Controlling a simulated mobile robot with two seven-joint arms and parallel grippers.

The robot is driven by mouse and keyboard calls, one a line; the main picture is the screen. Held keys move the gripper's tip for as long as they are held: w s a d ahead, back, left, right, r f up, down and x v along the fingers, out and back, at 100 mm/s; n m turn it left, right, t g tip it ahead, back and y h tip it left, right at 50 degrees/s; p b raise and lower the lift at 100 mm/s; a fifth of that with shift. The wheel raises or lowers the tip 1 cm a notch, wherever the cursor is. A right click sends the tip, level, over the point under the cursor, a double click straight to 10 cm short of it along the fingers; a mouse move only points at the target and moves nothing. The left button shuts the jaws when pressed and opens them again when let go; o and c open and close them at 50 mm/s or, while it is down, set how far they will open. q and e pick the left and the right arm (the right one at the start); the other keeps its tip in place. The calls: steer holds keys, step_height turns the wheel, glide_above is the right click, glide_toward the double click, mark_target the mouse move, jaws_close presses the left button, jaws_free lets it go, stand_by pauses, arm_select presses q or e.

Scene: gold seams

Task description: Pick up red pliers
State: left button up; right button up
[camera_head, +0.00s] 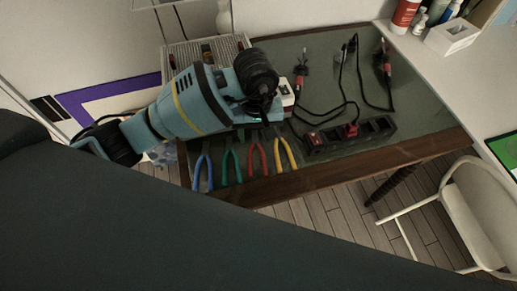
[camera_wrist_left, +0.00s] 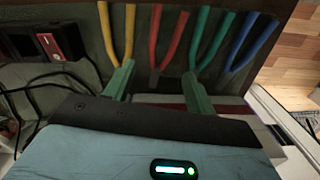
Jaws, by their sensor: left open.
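The red pliers (camera_head: 257,160) lie in a row near the table's front edge, between the green pliers (camera_head: 231,167) and the yellow pliers (camera_head: 285,155). In the head view my left arm hides part of their head end. In the left wrist view the red handles (camera_wrist_left: 168,42) spread away from my left gripper (camera_wrist_left: 159,70). Its two green fingers are apart, one on each side of the red pliers' pivot end. The left gripper is open and holds nothing. Whether a finger touches the pliers I cannot tell. My right gripper is not in view.
Blue pliers (camera_head: 203,173) lie at the left end of the row. A black power strip (camera_head: 350,136) with cables is right of the pliers. Soldering-type tools (camera_head: 301,69) lie further back. A white chair (camera_head: 478,215) stands right of the table.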

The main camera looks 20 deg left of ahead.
mark_target(256, 156)
arm_select(q)
steer(key=shift+a+f, duration=0.1)
steer(key=shift+f, duration=3.75)
steer(key=shift+c, duration=0.3)
steer(key=c, duration=0.7)
